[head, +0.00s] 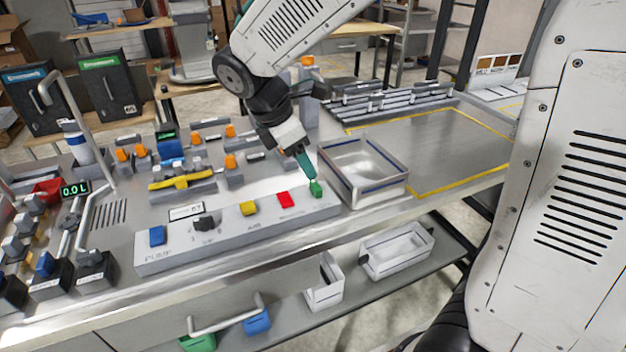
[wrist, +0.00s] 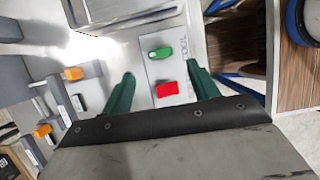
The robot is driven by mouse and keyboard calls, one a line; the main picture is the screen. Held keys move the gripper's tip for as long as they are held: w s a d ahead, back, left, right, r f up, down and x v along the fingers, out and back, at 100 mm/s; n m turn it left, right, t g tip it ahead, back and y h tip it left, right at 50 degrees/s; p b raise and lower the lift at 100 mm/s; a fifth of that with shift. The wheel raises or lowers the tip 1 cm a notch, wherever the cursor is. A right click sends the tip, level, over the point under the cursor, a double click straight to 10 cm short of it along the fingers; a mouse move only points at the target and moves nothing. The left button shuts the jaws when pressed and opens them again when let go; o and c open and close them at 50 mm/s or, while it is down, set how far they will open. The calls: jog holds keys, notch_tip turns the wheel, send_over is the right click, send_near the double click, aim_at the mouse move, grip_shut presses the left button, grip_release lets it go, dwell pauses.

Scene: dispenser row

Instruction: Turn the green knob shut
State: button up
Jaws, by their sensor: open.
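The green knob (head: 316,188) sits at the right end of the sloped grey control panel (head: 150,262). In the wrist view the green knob (wrist: 160,53) is a small elongated block lying nearly crosswise, with a pale mark on it. My gripper (head: 311,177) is over the right end of the panel, pointing down close to the green knob. In the wrist view my gripper (wrist: 160,69) is open and empty, with its two teal fingers well apart. The green knob shows just beyond the line between the fingertips. I cannot tell the height gap to it.
A red knob (head: 285,200) is next to the green one; it also shows in the wrist view (wrist: 167,89). A yellow knob (head: 248,208), a black knob (head: 206,223) and a blue button (head: 157,235) lie further left. An open metal bin (head: 365,193) stands close on the right.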

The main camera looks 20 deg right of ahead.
aim_at(316, 184)
jog(key=x, duration=0.7)
jog(key=shift+d+f, duration=0.1)
jog(key=shift+f, duration=0.05)
jog(key=shift+c, duration=0.3)
jog(key=c, duration=0.9)
